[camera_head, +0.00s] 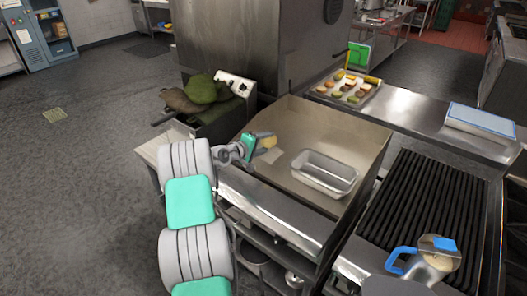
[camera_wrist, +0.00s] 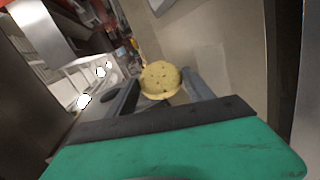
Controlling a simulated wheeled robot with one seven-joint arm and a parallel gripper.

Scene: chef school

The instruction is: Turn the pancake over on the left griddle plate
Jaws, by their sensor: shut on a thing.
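The pancake (camera_head: 270,142) is a small round yellow disc at my gripper's tip in the head view. The wrist view shows its speckled face (camera_wrist: 161,80) between the two dark fingers. My gripper (camera_head: 261,142) is shut on it, over the left part of the flat griddle plate (camera_head: 318,130). The pancake's face is turned toward the wrist camera, so it looks tilted rather than flat. Whether its lower edge touches the plate cannot be told. A pale square patch (camera_head: 268,155) shows on the plate just below the gripper; it also appears in the wrist view (camera_wrist: 207,58).
A metal loaf pan (camera_head: 324,173) stands on the plate, right of my gripper. A tray of small food pieces (camera_head: 345,89) stands behind. Green and brown cloth-like items (camera_head: 205,92) lie left.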

